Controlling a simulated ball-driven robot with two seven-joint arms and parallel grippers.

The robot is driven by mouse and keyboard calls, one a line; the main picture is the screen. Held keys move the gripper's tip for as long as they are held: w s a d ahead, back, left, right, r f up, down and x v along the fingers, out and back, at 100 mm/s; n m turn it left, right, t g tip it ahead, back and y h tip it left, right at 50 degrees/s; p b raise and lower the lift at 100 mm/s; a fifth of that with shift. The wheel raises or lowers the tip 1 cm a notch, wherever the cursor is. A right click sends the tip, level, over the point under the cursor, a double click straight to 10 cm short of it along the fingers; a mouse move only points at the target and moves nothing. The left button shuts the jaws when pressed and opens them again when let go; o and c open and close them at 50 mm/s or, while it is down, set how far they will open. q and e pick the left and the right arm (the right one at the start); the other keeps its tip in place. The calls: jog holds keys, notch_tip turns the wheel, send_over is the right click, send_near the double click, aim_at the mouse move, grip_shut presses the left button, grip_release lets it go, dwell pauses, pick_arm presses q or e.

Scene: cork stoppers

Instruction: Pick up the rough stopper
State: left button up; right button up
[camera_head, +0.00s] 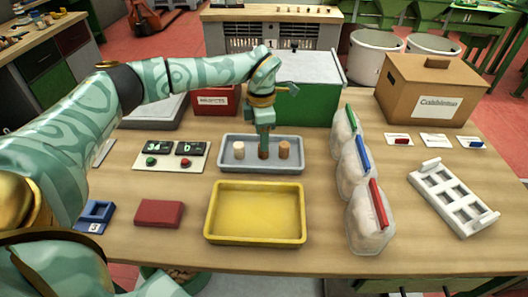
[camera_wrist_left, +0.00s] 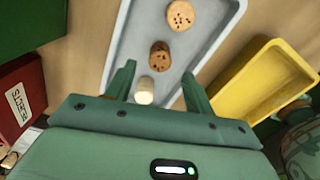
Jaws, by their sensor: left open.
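Three cork stoppers stand in a row in the grey tray (camera_head: 295,166). The left one is pale and smooth (camera_head: 239,150), the middle one is darker brown (camera_head: 263,154), and the right one is tan-brown (camera_head: 284,149). In the left wrist view the pale stopper (camera_wrist_left: 145,88) is nearest, the middle one (camera_wrist_left: 159,55) shows dark pits, and the far one (camera_wrist_left: 180,15) is also speckled. I cannot tell for certain which is the rough one. My left gripper (camera_head: 264,133) is open and empty, pointing down over the middle stopper and partly hiding it. My right gripper is out of view.
A yellow tray (camera_head: 255,240) lies in front of the grey tray. Clear bags with coloured clips (camera_head: 368,215) stand to the right. A green box (camera_head: 308,105) and a red rejects bin (camera_head: 215,101) stand behind. A button panel (camera_head: 168,157) lies left.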

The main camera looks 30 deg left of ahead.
pick_arm(q)
jog(key=f+b, duration=0.1)
jog(key=f, duration=0.4)
jog(key=shift+w+d+b, duration=0.1)
jog(key=shift+w+b, duration=0.1)
jog(key=shift+b, duration=0.15)
jog(key=shift+r, duration=0.15)
jog(key=c, duration=1)
